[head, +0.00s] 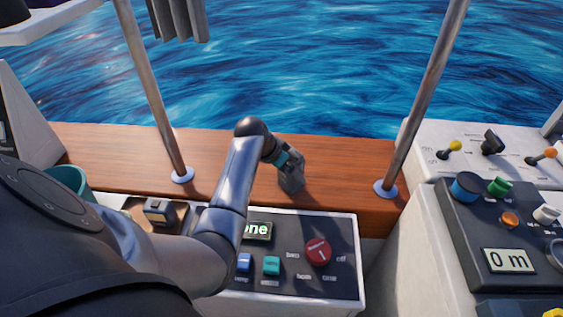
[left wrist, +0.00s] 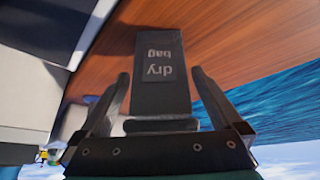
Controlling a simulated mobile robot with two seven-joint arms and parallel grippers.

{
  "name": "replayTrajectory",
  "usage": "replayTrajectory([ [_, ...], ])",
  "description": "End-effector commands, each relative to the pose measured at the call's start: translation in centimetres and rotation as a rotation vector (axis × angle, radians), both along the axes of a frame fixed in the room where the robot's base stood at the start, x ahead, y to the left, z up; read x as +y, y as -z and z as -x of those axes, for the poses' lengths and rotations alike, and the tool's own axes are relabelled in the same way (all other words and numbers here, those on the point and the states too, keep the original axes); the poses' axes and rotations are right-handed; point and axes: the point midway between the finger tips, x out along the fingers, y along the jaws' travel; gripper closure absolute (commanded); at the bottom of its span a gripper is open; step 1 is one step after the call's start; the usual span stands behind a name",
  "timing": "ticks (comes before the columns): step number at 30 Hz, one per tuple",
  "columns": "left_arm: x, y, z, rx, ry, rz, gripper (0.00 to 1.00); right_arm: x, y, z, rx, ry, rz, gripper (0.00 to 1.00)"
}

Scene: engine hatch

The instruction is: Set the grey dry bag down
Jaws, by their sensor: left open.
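The grey dry bag (head: 292,182) stands on the wooden ledge (head: 232,160) by the water, between two metal poles. In the left wrist view the dry bag (left wrist: 161,75) shows its "dry bag" label, with wood behind it. My left gripper (head: 287,166) is at the bag's upper part. In the left wrist view its two fingers stand apart on either side of the bag, with gaps between fingers and bag. My right gripper is not in view.
A control box (head: 345,262) with a red knob stands in front of the ledge, below my left arm. Metal poles (head: 152,95) (head: 430,85) rise on both sides. A console with levers (head: 487,150) is at the right. The ledge is clear beside the bag.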

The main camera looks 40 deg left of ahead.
Motion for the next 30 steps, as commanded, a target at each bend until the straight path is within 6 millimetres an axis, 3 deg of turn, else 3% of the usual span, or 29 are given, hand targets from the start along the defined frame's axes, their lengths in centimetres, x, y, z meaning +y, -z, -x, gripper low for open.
replayTrajectory([
  [18, 1.2, -9.1, 5.0, 0.001, 0.000, -0.002, 0.00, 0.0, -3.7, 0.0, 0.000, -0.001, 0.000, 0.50],
  [30, 1.3, -10.1, 5.7, 0.001, 0.000, 0.000, 0.00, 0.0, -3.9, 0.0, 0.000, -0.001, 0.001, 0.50],
])
